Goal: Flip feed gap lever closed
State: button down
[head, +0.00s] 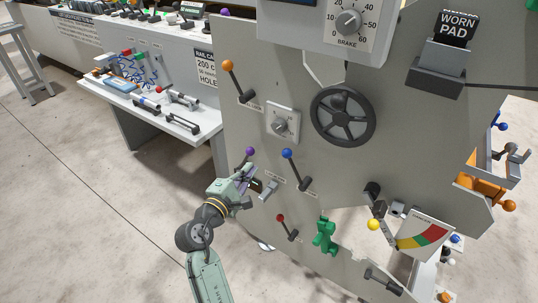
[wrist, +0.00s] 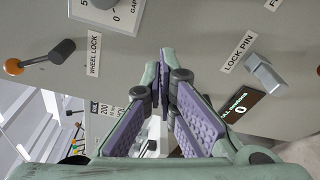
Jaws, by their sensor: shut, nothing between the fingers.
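My gripper (head: 257,185) is shut and empty in front of the grey machine panel; in the wrist view its purple-padded fingers (wrist: 161,80) meet at the tips. A purple-knobbed lever (head: 250,153) shows just above the gripper in the head view, its lower part hidden. A blue-knobbed lever (head: 293,165) tilts up-left to the right of the gripper. A red-knobbed lever (head: 285,225) is lower down. No readable label here says feed gap in full. A dial (wrist: 112,10) marked "GAP" is cut off at the wrist view's top.
An orange-knobbed lever (wrist: 40,58) sits beside a "WHEEL LOCK" label. A grey pin (wrist: 264,72) sits beside a "LOCK PIN" label, close right of my gripper. A handwheel (head: 342,115) is above right. A tool shelf (head: 150,105) stands left; open floor lies below it.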

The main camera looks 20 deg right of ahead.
jog(key=p+x, duration=0.2)
jog(key=x, duration=0.8)
jog(key=shift+d+r, duration=0.1)
jog(key=shift+r, duration=0.05)
jog(key=shift+s+d+r+p, duration=0.25)
jog(key=shift+s+p, duration=0.1)
jog(key=shift+s, duration=0.25)
jog(key=shift+s+d+r+p, duration=0.2)
jog(key=shift+s+p, duration=0.15)
jog(key=shift+s, duration=0.2)
jog(key=shift+s+d, duration=0.3)
jog(key=shift+s, duration=0.3)
jog(key=shift+r, duration=0.1)
